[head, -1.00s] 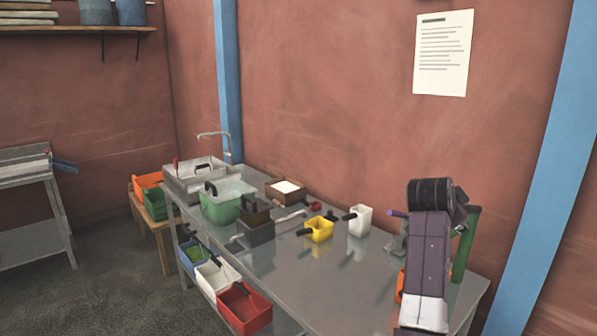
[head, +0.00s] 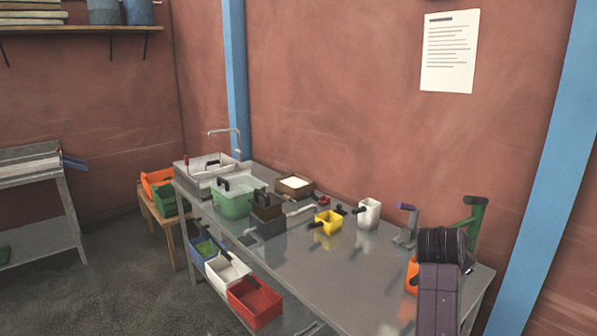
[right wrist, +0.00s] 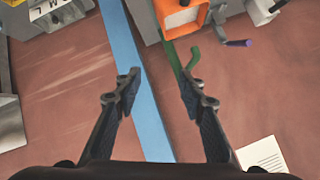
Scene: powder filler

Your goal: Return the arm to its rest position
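My right arm (head: 440,280) comes in from the bottom right in the head view, over the right end of the metal table (head: 330,285). Its gripper fingers cannot be made out there. In the right wrist view my right gripper (right wrist: 158,88) is open, with nothing between its fingers. The wall and a blue post (right wrist: 130,60) show behind the fingers. My left gripper is in neither view.
A green-handled device (head: 474,220) with an orange part (head: 411,276) stands beside my right arm. A white scoop (head: 369,213), a yellow scoop (head: 327,223) and a green tub (head: 233,201) stand on the table. A red bin (head: 255,303) is below its front edge.

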